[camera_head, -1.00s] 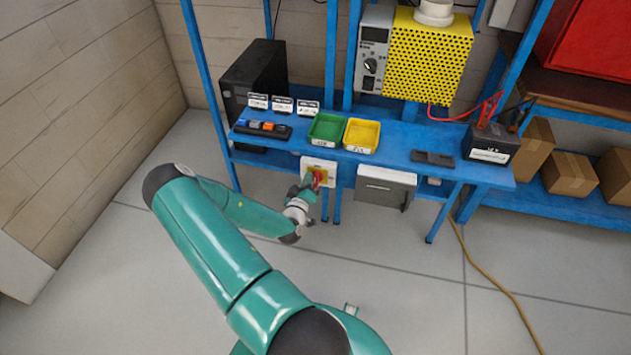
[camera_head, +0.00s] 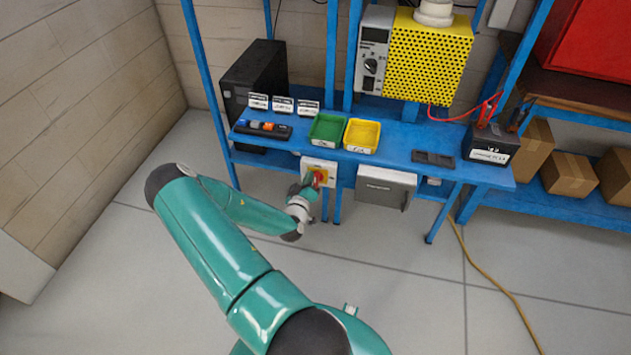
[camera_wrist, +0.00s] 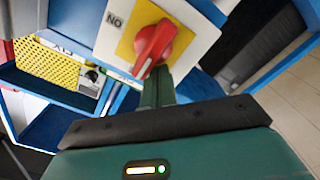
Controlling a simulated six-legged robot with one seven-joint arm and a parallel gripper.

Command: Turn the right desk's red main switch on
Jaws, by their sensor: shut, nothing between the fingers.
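The red main switch (camera_head: 319,177) sits on a yellow plate on a white box (camera_head: 326,167) under the front edge of the blue desk. In the wrist view the red handle (camera_wrist: 154,48) lies diagonally across the yellow plate (camera_wrist: 138,38), and a printed label (camera_wrist: 114,20) shows at the plate's left, upside down. My gripper (camera_head: 309,186) is at the switch, just left of and below it. In the wrist view my gripper (camera_wrist: 156,88) is shut and empty, its tips close to the handle's lower end; I cannot tell whether they touch.
The desk (camera_head: 395,144) holds a green tray (camera_head: 327,129), a yellow tray (camera_head: 362,135) and a black box (camera_head: 490,145). A grey drawer unit (camera_head: 385,187) hangs right of the switch. Desk legs stand nearby. A yellow cable (camera_head: 490,280) lies on the otherwise open floor.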

